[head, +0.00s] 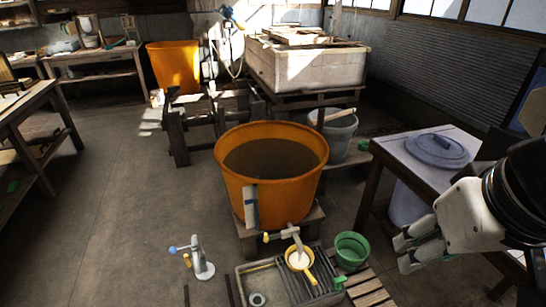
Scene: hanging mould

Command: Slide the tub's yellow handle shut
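The orange tub (239,185) stands on a low wooden stand in the middle of the head view, with dark contents inside. A pale tap (290,233) sticks out low on its front. Its small yellow handle (267,238) points out to the left of the tap. A yellow ladle-like vessel (309,275) with pale contents sits just below the tap; whether anything is flowing is too small to tell. My gripper (402,256) is at the right, well apart from the handle. Its two pale fingers look spread and empty.
A slatted sink (263,274) lies below the tap, with a green bucket (351,249) on its right. A blue-handled tap (200,262) stands at left. A table (400,160) with a blue lid (437,151) is near my arm. Open floor lies left.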

